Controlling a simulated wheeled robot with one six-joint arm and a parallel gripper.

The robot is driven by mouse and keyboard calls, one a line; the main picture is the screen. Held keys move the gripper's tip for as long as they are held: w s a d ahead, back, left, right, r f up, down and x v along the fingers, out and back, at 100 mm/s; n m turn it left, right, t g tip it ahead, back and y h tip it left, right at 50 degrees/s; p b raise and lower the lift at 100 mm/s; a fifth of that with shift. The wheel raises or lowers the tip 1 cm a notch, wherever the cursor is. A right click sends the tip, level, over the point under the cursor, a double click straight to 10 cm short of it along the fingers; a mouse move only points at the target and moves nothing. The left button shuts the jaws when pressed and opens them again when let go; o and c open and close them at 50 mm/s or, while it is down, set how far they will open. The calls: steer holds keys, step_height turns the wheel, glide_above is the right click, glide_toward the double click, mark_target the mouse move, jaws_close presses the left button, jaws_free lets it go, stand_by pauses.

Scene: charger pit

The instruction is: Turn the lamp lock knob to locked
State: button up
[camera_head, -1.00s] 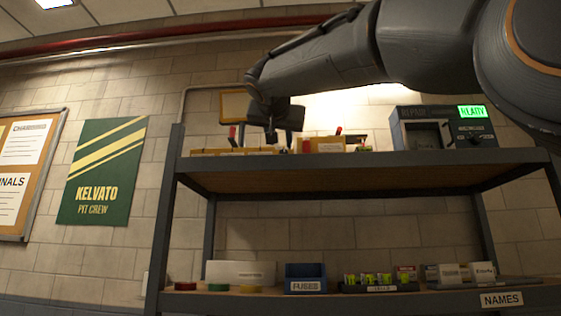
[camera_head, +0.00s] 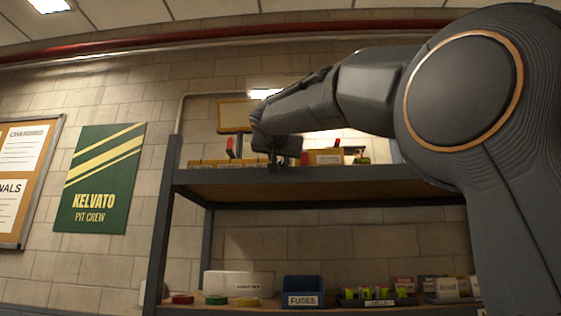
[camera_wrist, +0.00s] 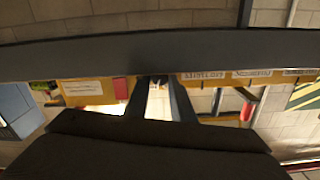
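I cannot make out the lamp lock knob in either view. A bright lamp strip (camera_head: 265,93) glows on the wall behind my arm, and a yellow-framed panel (camera_head: 235,116) stands beside it above the upper shelf. My gripper (camera_head: 286,160) hangs at the front edge of the upper shelf, in front of the yellow bins. In the wrist view my gripper (camera_wrist: 158,100) shows two dark fingers apart, with a gap and nothing clearly held between them. A small pale item shows beyond the gap, too small to identify.
The upper shelf (camera_head: 380,172) has yellow labelled bins (camera_head: 215,163) along its front. In the wrist view its dark edge (camera_wrist: 80,58) runs close across the fingers. The lower shelf holds a blue fuses bin (camera_head: 303,290) and small boxes. My arm blocks the right side.

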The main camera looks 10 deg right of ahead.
jaws_close()
steer(key=shift+n+b, duration=0.35)
steer(key=shift+n, duration=1.15)
steer(key=shift+o, duration=1.5)
jaws_free()
steer(key=shift+a, duration=0.1)
steer(key=b+v, duration=0.3)
steer(key=v, duration=0.4)
steer(key=shift+s, duration=0.35)
steer(key=shift+r, duration=0.1)
